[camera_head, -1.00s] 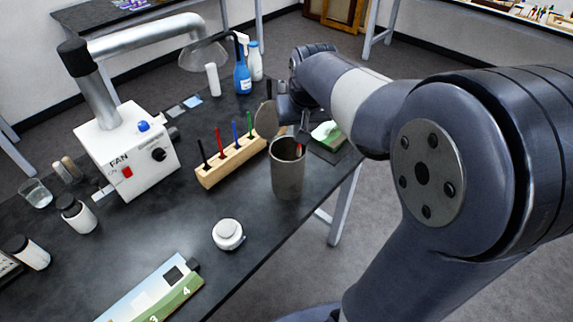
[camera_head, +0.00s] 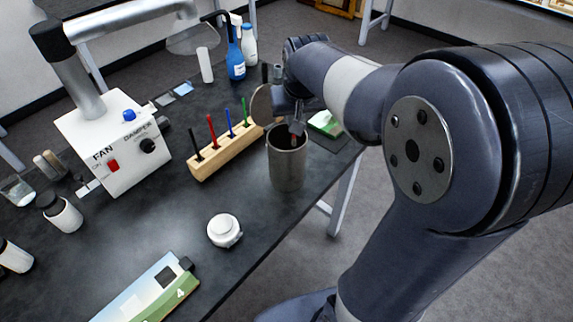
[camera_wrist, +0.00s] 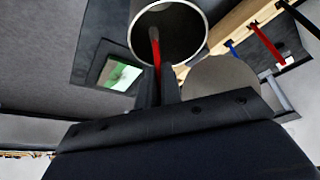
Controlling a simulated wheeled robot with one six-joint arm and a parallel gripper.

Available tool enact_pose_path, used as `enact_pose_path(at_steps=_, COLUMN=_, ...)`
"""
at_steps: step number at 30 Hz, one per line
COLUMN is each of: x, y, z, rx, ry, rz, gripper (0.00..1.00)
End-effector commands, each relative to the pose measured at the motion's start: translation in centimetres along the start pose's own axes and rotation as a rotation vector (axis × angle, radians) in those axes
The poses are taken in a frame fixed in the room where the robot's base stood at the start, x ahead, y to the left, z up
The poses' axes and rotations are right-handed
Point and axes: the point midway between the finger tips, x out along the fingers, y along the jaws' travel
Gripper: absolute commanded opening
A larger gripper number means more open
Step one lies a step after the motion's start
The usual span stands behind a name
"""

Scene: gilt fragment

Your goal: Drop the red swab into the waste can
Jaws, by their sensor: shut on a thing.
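My gripper (camera_head: 297,126) is at the mouth of the grey cylindrical waste can (camera_head: 287,172), at the right part of the dark bench. It is shut on the red swab (camera_wrist: 156,58), a thin red stick with a brownish end, which shows between the fingers in the wrist view. The swab's far end lies across the round opening of the can, whose rim (camera_wrist: 204,42) fills the top of the wrist view. In the head view only a bit of reddish swab shows below the fingers. The can's bottom is dark.
A wooden rack (camera_head: 228,155) with black, red, blue and green sticks stands left of the can. A round grey disc (camera_wrist: 222,78) is close beside the gripper. A green-and-white item (camera_head: 326,124) lies behind the can; a white jar (camera_head: 224,231) stands in front-left.

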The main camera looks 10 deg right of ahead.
Motion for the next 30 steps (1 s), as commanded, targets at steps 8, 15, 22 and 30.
enact_pose_path(at_steps=8, x=1.13, y=0.00, z=0.47, rx=0.000, ry=0.000, rz=0.000, gripper=0.00)
enact_pose_path(at_steps=15, x=1.07, y=0.00, z=0.44, rx=0.000, ry=0.000, rz=0.000, gripper=0.15)
enact_pose_path(at_steps=22, x=1.07, y=0.00, z=0.43, rx=0.000, ry=0.001, rz=0.000, gripper=0.31)
enact_pose_path(at_steps=30, x=0.67, y=0.00, z=0.39, rx=0.000, ry=0.002, rz=0.000, gripper=0.31)
